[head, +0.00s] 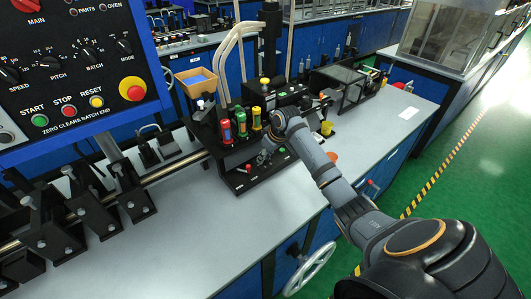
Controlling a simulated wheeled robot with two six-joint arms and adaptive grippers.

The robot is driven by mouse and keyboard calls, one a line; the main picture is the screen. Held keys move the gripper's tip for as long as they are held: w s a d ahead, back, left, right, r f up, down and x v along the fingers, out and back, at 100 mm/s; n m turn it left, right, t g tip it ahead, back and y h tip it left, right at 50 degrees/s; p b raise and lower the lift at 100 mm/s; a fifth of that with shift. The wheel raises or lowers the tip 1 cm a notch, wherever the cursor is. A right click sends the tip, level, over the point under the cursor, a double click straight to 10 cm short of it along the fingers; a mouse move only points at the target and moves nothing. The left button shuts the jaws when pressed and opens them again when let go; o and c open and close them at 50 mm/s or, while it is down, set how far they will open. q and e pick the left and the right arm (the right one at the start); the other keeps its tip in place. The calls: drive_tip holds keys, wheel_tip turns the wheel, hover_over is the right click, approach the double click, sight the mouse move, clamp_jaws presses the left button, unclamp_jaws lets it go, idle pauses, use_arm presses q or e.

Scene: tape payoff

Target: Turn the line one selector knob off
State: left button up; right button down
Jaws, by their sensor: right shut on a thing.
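My right arm comes in from the lower right, and my right gripper (265,157) is down at this panel, between the two buttons. It is shut on a small part there, apparently the selector knob, which the fingers hide. The knob's pointer and its markings cannot be made out. My left gripper is not in view.
Red, green and yellow-topped holders (241,122) stand on the unit just behind my gripper. A blue operator panel (75,113) with dials and buttons fills the upper left. Black clamps (131,186) line a rail. The bench front (228,238) is clear.

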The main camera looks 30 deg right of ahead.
drive_tip(key=m+p, duration=0.2)
drive_tip(key=p, duration=0.1)
drive_tip(key=m+h+p, duration=0.1)
drive_tip(key=m+p, duration=0.1)
drive_tip(key=p, duration=0.1)
drive_tip(key=m+h+p, duration=0.1)
drive_tip(key=m+p, duration=0.1)
drive_tip(key=p, duration=0.1)
drive_tip(key=shift+a+r, duration=0.25)
drive_tip(key=shift+r, duration=0.1)
drive_tip(key=shift+f+m+h+p, duration=0.15)
drive_tip(key=shift+m+h+p, duration=0.35)
drive_tip(key=shift+m+p, duration=0.6)
drive_tip(key=shift+w+f+m+g+h+p, duration=0.1)
drive_tip(key=shift+m+g+h+p, duration=0.3)
drive_tip(key=shift+m, duration=0.9)
drive_tip(key=c, duration=1)
unclamp_jaws()
drive_tip(key=shift+f, duration=0.1)
drive_tip(key=v, duration=1.2)
drive_tip(key=shift+a, duration=0.1)
